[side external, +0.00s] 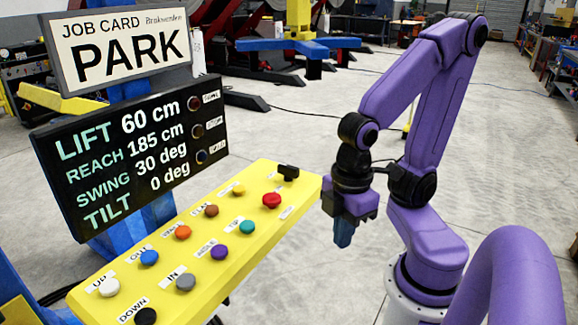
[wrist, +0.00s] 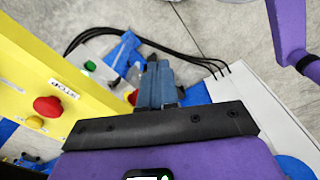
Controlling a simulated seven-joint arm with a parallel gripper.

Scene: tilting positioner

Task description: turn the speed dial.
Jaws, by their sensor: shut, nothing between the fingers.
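A yellow control panel (side external: 197,245) carries several coloured buttons. A small black block or knob (side external: 288,172) stands at its far right end; it may be the speed dial, but no dial marking can be read. A red button (side external: 271,200) is just in front of it. In the wrist view the red button (wrist: 47,106) is beside a label reading STOP. My gripper (side external: 343,240) hangs fingers down, just off the right end of the panel, apart from it and empty. Its blue-grey fingers (wrist: 158,66) are together in the wrist view.
A black display (side external: 130,150) reads LIFT 60 cm, REACH 185 cm, SWING 30 deg, TILT 0 deg. A job card (side external: 115,50) above it reads PARK. Black cables (wrist: 85,38) lie on the floor. A blue and yellow machine (side external: 298,42) stands behind, with open floor between.

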